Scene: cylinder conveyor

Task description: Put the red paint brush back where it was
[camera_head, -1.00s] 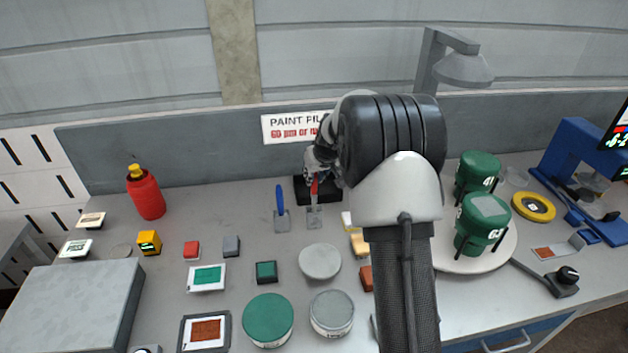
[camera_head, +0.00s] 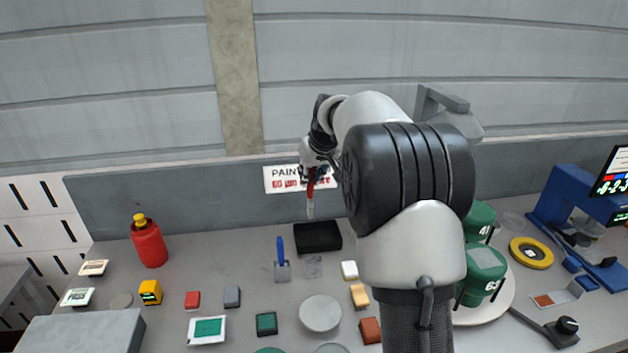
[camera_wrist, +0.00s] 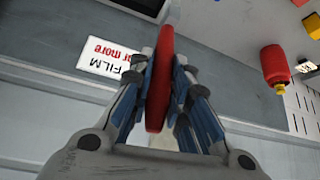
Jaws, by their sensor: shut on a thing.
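My gripper (camera_head: 317,172) is shut on the red paint brush (camera_head: 311,190) and holds it up in front of the back wall panel and its sign. In the head view the brush hangs nearly upright, red handle up and pale end down, above the bench. In the wrist view the red handle (camera_wrist: 159,80) lies between the two blue-padded fingers (camera_wrist: 161,90). The black tray (camera_head: 318,238) stands empty on the bench below and slightly right of the brush. A faint translucent brush-like shape (camera_head: 314,268) lies on the bench in front of the tray.
A blue-handled scraper (camera_head: 282,262) lies left of the tray. A white block (camera_head: 349,271) and an orange block (camera_head: 359,296) lie to the right. A red bottle (camera_head: 149,244) stands at left. Green pots (camera_head: 487,264) on a round plate stand at right, partly behind my arm.

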